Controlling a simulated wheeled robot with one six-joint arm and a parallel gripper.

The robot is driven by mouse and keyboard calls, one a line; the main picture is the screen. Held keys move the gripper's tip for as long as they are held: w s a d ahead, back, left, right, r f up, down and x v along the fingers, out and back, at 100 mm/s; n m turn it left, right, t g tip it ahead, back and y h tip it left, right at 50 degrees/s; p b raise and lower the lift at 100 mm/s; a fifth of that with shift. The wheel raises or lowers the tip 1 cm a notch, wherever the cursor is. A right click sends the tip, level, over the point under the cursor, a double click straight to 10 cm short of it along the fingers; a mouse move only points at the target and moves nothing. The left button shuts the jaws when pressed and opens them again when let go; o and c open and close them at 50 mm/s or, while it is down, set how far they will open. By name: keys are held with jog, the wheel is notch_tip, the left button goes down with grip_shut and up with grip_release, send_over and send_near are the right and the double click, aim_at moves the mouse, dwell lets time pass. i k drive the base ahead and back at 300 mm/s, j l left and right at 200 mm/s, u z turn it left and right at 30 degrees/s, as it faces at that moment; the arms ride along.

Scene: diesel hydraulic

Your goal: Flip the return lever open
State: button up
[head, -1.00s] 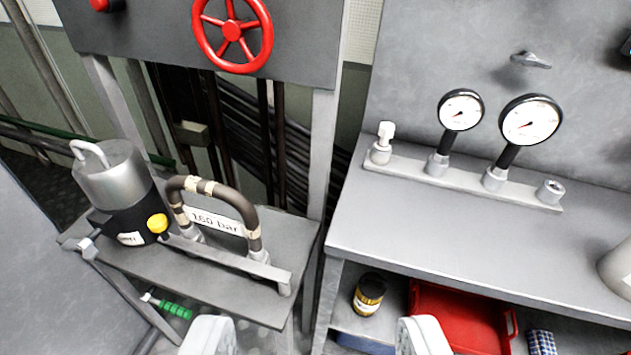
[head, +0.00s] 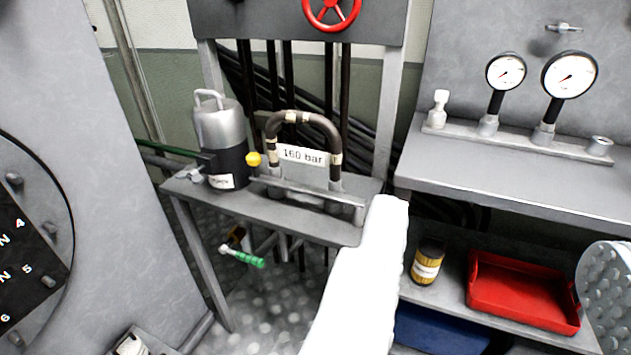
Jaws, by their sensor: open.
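A lever with a green grip (head: 243,257) shows below the pump shelf at left of centre. It lies roughly level, tilted slightly down to the right, with its inner end at a pipe in shadow. It is the only coloured lever I see; no label tells whether it is the return lever.
The pump shelf (head: 300,222) carries a steel-topped pump (head: 221,130) and a bent hose with a 160 bar sign (head: 303,156). A bench with gauges (head: 568,75) stands at right, a red tray (head: 520,292) and yellow jar (head: 427,264) below. A grey cabinet (head: 110,200) borders the left.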

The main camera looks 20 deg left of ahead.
aim_at(239, 255)
jog(key=u, duration=0.9)
jog(key=k+j, duration=0.05)
jog(key=j, duration=0.05)
